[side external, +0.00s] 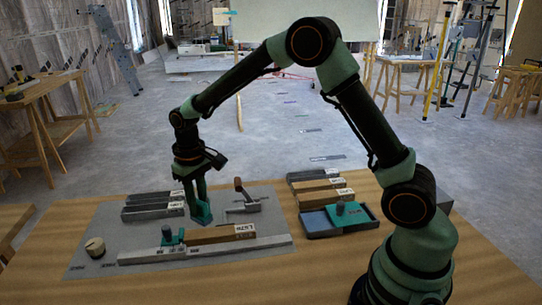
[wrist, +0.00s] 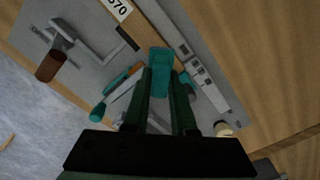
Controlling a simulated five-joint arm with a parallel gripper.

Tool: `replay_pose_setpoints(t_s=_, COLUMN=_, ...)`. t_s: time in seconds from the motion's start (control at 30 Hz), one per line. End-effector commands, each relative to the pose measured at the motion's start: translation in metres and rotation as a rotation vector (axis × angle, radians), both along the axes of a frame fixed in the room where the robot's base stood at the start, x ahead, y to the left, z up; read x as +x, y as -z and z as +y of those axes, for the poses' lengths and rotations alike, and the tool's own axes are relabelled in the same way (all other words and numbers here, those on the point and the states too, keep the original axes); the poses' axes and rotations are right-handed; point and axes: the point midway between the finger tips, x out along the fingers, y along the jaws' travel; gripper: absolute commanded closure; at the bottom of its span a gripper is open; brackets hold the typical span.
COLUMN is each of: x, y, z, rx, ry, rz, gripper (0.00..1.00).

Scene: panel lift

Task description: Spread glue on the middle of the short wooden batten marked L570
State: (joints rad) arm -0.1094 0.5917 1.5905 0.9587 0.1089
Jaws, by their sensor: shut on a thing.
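My gripper (side external: 198,198) is shut on a teal tool (side external: 203,213), which also shows between my fingertips (wrist: 161,74) in the wrist view (wrist: 160,58). The tool's working face is hidden. The short wooden batten marked L570 (side external: 213,236) lies on the grey mat (side external: 98,254), along the long pale rail (side external: 270,243). Its label and part of its wood (wrist: 127,37) show at the top of the wrist view. The tool is above the mat, close to the batten; contact with it cannot be told. I see no clear glue on the batten.
A teal-bodied tool (side external: 172,238) stands at the batten's left end. A metal clamp with a brown handle (side external: 240,187) lies behind the batten. Grey battens (side external: 150,210) lie back left. A shallow tray (side external: 313,222) with a teal item is at right. A pale round pot (side external: 95,246) stands front left.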

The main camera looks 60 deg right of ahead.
Motion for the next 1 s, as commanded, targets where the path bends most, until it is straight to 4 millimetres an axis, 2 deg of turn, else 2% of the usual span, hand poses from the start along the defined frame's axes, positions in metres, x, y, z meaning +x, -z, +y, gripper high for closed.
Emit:
replay_pose_setpoints(t_s=0.4, x=-0.001, y=0.042, z=0.0, rx=0.0, ry=0.0, rz=0.004, gripper=1.0)
replay_pose_setpoints(t_s=1.0, x=-0.04, y=0.043, z=-0.04, rx=0.0, ry=0.002, rz=0.002, gripper=1.0)
